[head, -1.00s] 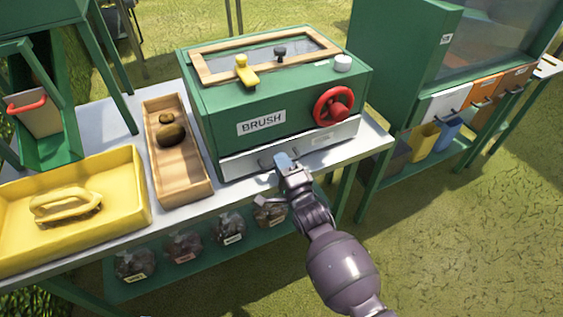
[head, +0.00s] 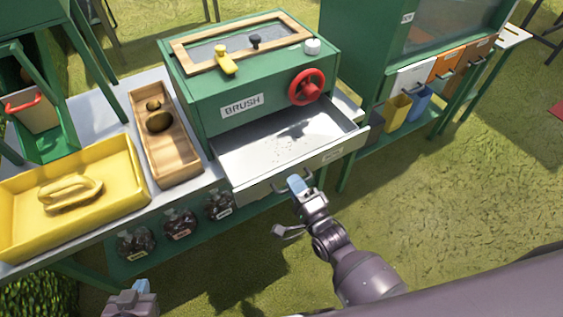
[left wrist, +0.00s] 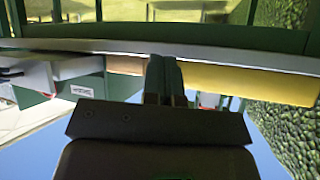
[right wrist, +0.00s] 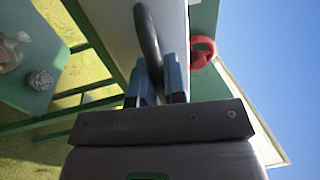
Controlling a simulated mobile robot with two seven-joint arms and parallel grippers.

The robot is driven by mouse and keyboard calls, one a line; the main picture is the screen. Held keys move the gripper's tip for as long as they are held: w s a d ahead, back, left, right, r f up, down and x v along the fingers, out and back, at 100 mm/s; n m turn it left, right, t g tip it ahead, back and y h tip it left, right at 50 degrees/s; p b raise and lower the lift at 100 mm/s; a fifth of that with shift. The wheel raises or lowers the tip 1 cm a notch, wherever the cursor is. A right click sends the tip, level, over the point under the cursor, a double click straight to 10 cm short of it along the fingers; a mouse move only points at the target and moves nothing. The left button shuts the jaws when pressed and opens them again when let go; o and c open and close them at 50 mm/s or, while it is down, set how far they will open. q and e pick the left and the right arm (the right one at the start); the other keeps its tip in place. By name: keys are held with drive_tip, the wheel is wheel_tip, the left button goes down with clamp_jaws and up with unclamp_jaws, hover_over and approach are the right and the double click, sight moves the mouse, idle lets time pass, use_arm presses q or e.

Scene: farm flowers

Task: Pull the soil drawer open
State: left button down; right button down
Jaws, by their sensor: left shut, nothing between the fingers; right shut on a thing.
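The soil drawer (head: 265,150) is a grey-white tray pulled well out of the front of the green BRUSH box (head: 240,90). Dark soil specks lie on its floor. My right gripper (head: 297,184) is at the front of the drawer, shut on the dark drawer handle (head: 308,178). In the right wrist view the handle (right wrist: 148,38) is a dark curved bar between the blue fingertips (right wrist: 158,80). My left gripper (head: 140,290) is low at the bottom left of the head view. The left wrist view shows its fingers (left wrist: 164,80) together and empty.
Bags (head: 180,222) sit on the shelf below. A green cabinet (head: 385,60) with coloured drawers stands to the right. Grass in front is clear.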

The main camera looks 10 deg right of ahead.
drive_tip(key=r+p+v, duration=0.1)
drive_tip(key=v, duration=0.6)
drive_tip(key=shift+s, duration=0.15)
drive_tip(key=shift+d+r, duration=0.1)
drive_tip(key=c, duration=1.2)
unclamp_jaws()
drive_tip(key=v, duration=1)
drive_tip(key=shift+s+d, duration=0.15)
drive_tip(key=shift+s, duration=0.25)
